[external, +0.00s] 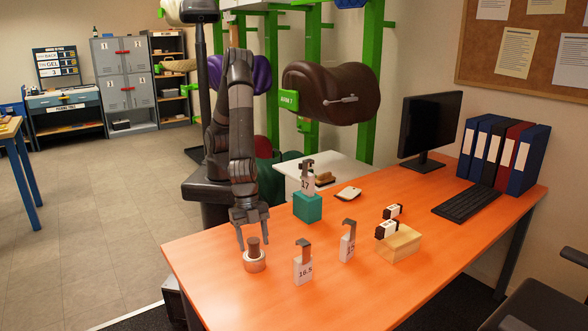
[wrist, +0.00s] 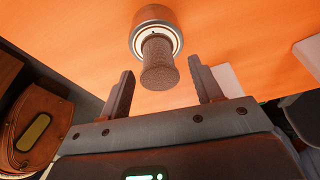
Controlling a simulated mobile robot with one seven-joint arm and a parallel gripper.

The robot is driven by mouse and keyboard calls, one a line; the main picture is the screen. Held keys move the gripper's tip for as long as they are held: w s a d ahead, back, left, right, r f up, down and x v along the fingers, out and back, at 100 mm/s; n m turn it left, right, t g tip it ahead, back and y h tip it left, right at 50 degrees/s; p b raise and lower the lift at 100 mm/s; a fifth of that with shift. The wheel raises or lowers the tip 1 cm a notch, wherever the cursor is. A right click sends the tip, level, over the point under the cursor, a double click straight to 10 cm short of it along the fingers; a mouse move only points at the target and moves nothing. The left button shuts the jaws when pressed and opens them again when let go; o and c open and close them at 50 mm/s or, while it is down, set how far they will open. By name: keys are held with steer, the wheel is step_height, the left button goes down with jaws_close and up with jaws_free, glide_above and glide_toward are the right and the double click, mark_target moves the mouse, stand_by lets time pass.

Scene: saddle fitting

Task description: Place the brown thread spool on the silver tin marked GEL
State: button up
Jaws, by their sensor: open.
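The brown thread spool (external: 254,246) stands upright on a round silver tin (external: 254,263) near the left edge of the orange table. In the wrist view the spool (wrist: 158,64) rests within the tin's bright rim, and the tin (wrist: 151,14) shows beyond it. No GEL marking is readable on the tin. My gripper (external: 252,239) is open above the tin, its fingers on either side of the spool's top. In the wrist view there is a gap between the spool and each finger of my gripper (wrist: 161,72).
White tagged blocks with grey hooks (external: 303,268) (external: 347,246) stand right of the tin. A teal block (external: 307,207) carries another tagged piece. A wooden block (external: 398,244) holds black-and-white items. A monitor (external: 428,127), keyboard (external: 466,202) and binders are farther right. The table's front middle is clear.

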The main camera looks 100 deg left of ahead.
steer(key=v, duration=0.9)
steer(key=shift+r, duration=0.35)
steer(key=shift+a, duration=0.15)
steer(key=w+a+r+n+t+y, duration=0.15)
steer(key=w+a+r, duration=0.35)
steer(key=a, duration=0.7)
steer(key=w+a+r+n+t, duration=0.1)
steer(key=w+a+r+n, duration=0.25)
steer(key=a+r, duration=0.6)
steer(key=s+a+r+n, duration=0.1)
steer(key=s+a+n, duration=0.1)
steer(key=a, duration=0.7)
steer(key=s+a+n+t, duration=0.1)
steer(key=s+a+n, duration=0.1)
steer(key=s+a, duration=0.3)
steer(key=s+a+r+n, duration=0.1)
steer(key=s+a, duration=0.3)
steer(key=a, duration=0.9)
steer(key=shift+s+a+r+n+y, duration=0.15)
steer(key=shift+a+r+n+y, duration=0.15)
steer(key=shift+a+n+y, duration=0.15)
